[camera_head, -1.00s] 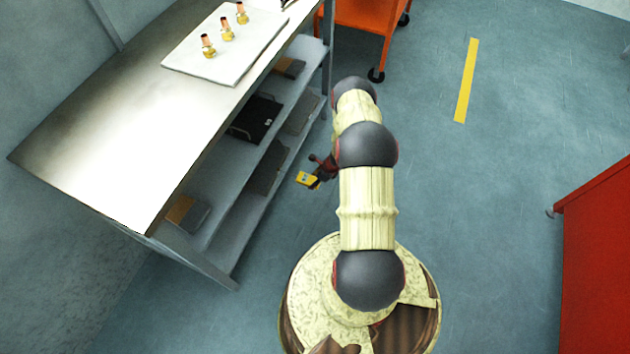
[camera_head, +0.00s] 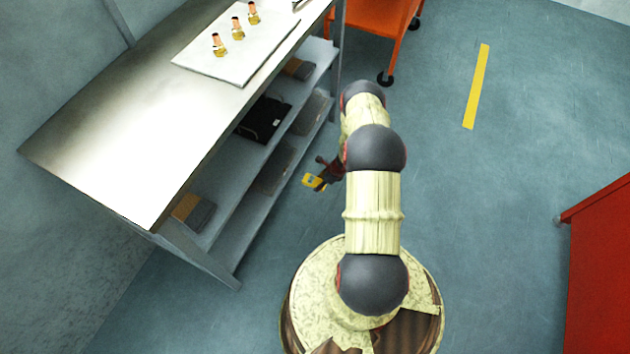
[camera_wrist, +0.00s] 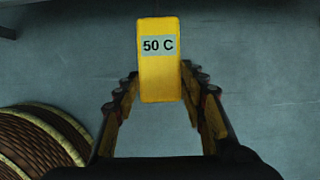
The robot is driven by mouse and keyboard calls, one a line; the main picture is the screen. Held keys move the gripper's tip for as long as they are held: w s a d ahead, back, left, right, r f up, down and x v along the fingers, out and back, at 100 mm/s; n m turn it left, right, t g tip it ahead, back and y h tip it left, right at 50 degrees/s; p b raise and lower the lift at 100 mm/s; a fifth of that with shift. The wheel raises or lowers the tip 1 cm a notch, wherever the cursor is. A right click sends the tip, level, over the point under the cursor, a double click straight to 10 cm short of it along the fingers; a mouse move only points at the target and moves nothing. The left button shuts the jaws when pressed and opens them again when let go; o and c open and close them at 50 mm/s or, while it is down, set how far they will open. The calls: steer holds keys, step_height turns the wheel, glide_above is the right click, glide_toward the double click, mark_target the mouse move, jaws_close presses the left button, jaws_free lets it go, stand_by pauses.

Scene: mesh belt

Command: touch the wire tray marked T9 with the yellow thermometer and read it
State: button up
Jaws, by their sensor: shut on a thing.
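My gripper (camera_wrist: 163,105) is shut on the yellow thermometer (camera_wrist: 158,75), whose label reads "50 C" in the wrist view. In the head view the thermometer (camera_head: 313,181) is held out to the left of my arm, beside the shelves and apart from them. A dark tray-like item (camera_head: 265,119) with a small pale mark sits on the middle shelf. Its mark is too small to read, so I cannot tell whether it is tray T9. Other flat trays on the lower shelf are partly hidden in shadow.
The steel bench (camera_head: 120,130) has shelves beneath it, with brown and grey blocks (camera_head: 194,212). A white board (camera_head: 240,50) with three brass fittings lies on top. An orange cart (camera_head: 375,18) stands behind, a red cabinet (camera_head: 600,260) at right.

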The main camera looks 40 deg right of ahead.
stand_by(0.7)
steer(key=shift+r+p, duration=1.85)
steer(key=shift+r, duration=1.2)
